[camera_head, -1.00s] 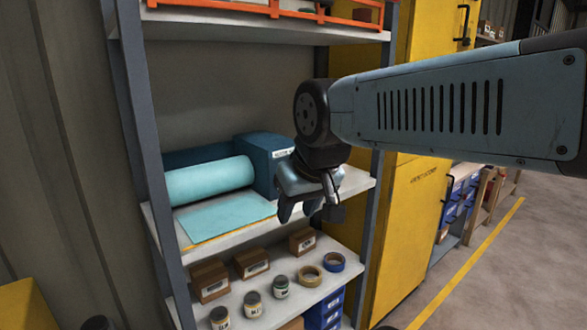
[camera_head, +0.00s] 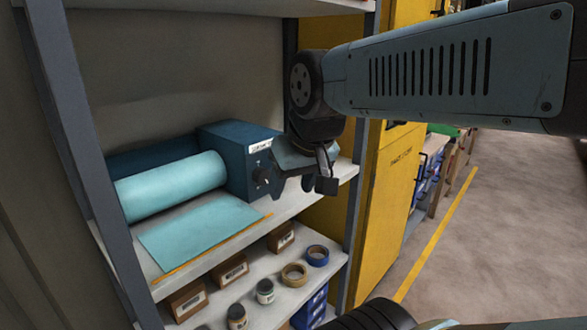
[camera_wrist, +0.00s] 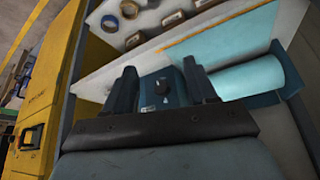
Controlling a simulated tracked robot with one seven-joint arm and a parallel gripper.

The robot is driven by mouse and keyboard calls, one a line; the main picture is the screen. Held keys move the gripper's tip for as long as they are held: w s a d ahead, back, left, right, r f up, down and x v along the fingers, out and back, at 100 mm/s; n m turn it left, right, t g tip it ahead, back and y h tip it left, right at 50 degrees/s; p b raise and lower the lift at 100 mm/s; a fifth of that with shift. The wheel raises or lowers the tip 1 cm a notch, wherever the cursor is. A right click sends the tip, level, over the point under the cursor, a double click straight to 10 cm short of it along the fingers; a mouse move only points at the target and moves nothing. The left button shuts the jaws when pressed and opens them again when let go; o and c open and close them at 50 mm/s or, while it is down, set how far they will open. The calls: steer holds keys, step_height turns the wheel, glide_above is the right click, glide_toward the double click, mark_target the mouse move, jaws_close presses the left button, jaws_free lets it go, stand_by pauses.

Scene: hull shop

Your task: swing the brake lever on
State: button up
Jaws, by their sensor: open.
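A dark blue box (camera_head: 232,160) with a white label stands on the middle shelf, at the end of a light teal roll (camera_head: 172,186). A small dark knob or lever (camera_head: 262,178) sits on the box's front face; it also shows in the wrist view (camera_wrist: 160,87). I cannot tell which way it is turned, and the label is too small to read. My gripper (camera_head: 303,187) hangs in front of the shelf, just right of the knob in the head view. In the wrist view its open, empty fingers (camera_wrist: 160,74) lie on either side of the knob, without visible contact.
A teal sheet (camera_head: 197,232) lies flat before the roll. The lower shelf holds cartons (camera_head: 230,270), jars (camera_head: 265,291) and tape rings (camera_head: 294,274). A grey shelf post (camera_head: 355,195) and a yellow cabinet (camera_head: 385,205) stand right of the box. Floor further right is clear.

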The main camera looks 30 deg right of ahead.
steer(key=w+d+f+m+g+y, duration=0.25)
steer(key=w+f+m+y, duration=0.2)
steer(key=m, duration=0.25)
steer(key=w+d+f+m+g+y, duration=0.1)
steer(key=w+d+f+m+y, duration=0.2)
steer(key=w+d+m+y, duration=0.25)
steer(key=w+d+f+m+t+y, duration=0.1)
steer(key=w+d+f+m+t, duration=0.15)
steer(key=d+m+t, duration=0.6)
steer(key=w+d+f+m+t+y, duration=0.1)
steer(key=w+d+f+m+t, duration=0.15)
steer(key=d+m, duration=0.65)
steer(key=w+a+n, duration=0.1)
steer(key=w+a, duration=0.1)
steer(key=w, duration=0.1)
steer(key=w+a+n, duration=0.1)
steer(key=w+a, duration=0.1)
steer(key=w, duration=0.2)
steer(key=w+a, duration=0.2)
steer(key=w, duration=0.2)
steer(key=shift+a+r+n, duration=0.25)
steer(key=shift+a+n, duration=0.1)
steer(key=shift+n, duration=0.05)
steer(key=shift+a+f, duration=0.1)
jaws_close()
